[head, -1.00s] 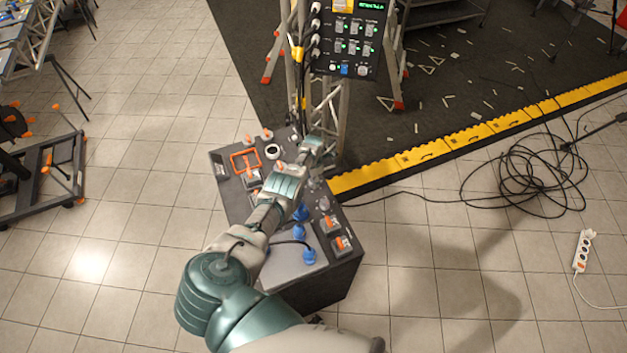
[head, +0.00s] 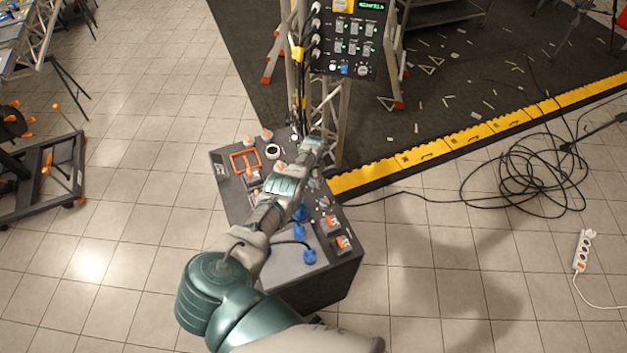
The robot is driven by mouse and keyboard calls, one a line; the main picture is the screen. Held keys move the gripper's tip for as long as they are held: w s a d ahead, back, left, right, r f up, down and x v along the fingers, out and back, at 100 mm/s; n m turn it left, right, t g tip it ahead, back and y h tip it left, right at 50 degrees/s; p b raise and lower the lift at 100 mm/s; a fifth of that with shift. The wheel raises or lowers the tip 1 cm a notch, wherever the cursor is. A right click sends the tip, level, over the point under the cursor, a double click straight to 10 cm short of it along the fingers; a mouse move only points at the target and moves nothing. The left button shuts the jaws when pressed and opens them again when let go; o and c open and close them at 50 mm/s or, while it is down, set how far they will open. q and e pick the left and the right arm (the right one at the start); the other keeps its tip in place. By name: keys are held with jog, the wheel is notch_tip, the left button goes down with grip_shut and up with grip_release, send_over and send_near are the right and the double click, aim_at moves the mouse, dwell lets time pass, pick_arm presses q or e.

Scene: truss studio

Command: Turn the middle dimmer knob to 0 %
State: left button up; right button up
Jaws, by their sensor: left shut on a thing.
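My left gripper (head: 312,146) reaches over the back edge of a dark console box (head: 345,280), in front of the truss leg. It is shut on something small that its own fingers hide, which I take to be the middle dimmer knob. The knob's pointer and setting cannot be seen. My left arm covers the middle of the console top. My right gripper is not in view.
An upright control panel (head: 348,40) with switches and a green display is on the truss (head: 325,105). Orange and blue fittings (head: 301,213) crowd the console top. A black cable coil (head: 525,170) and a white power strip (head: 583,250) lie to the right.

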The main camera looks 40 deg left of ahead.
aim_at(313, 178)
pick_arm(q)
jog(key=shift+s+d+f, duration=0.1)
jog(key=shift+f, duration=0.05)
jog(key=o, duration=1.1)
jog(key=shift+c, duration=0.2)
jog(key=shift+o, duration=0.4)
jog(key=shift+w+a, duration=0.2)
jog(key=shift+w+r, duration=0.1)
jog(key=shift+r, duration=0.45)
notch_tip(313, 178, up, 11)
jog(key=shift+f, duration=0.2)
